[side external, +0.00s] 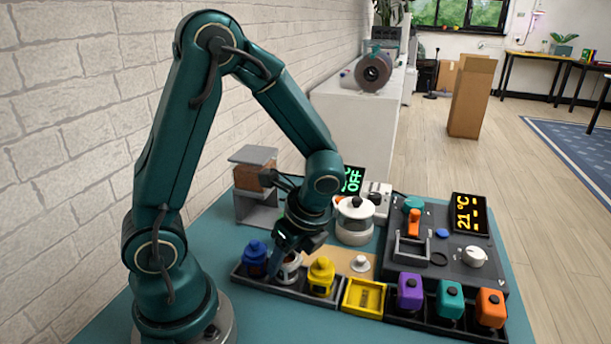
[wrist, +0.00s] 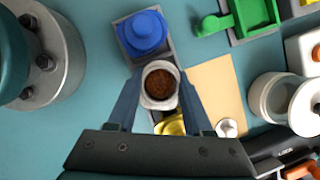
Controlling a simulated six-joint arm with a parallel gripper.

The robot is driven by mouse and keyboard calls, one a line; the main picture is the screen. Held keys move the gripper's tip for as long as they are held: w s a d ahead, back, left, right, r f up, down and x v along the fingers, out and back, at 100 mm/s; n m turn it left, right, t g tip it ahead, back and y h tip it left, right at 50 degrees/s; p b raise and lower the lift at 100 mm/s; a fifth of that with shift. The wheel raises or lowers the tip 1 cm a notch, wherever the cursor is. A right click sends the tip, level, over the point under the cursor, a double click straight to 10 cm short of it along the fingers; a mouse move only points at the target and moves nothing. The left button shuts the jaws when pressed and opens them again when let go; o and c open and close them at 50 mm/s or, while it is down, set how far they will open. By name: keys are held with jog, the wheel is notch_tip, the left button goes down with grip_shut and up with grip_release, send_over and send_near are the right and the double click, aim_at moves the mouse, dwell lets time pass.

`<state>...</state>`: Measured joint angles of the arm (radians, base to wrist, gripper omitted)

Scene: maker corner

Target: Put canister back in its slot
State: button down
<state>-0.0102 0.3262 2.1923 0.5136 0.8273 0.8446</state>
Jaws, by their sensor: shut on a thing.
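My gripper (side external: 287,262) is shut on a white canister (side external: 291,272), with a finger on either side of it. In the wrist view, my gripper (wrist: 160,84) holds the same canister (wrist: 147,100), whose open top shows brown contents. The canister is upright at the rack (side external: 318,297), between the blue canister (side external: 255,256) and the yellow canister (side external: 321,275). I cannot tell whether its base rests on the slot floor. The blue canister (wrist: 144,34) and part of the yellow one (wrist: 172,125) also show in the wrist view.
A white knobbed lid (side external: 360,264) lies on a tan board (side external: 338,258). A yellow tray (side external: 364,297) and purple (side external: 409,292), teal (side external: 449,298) and orange (side external: 490,307) canisters stand further right. A white lidded pot (side external: 355,220) and a dark control panel (side external: 437,243) stand behind.

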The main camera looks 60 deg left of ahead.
jog(key=shift+f, duration=0.5)
dwell(0.4)
jog(key=shift+c, duration=1.1)
grip_release()
jog(key=shift+r, duration=3.5)
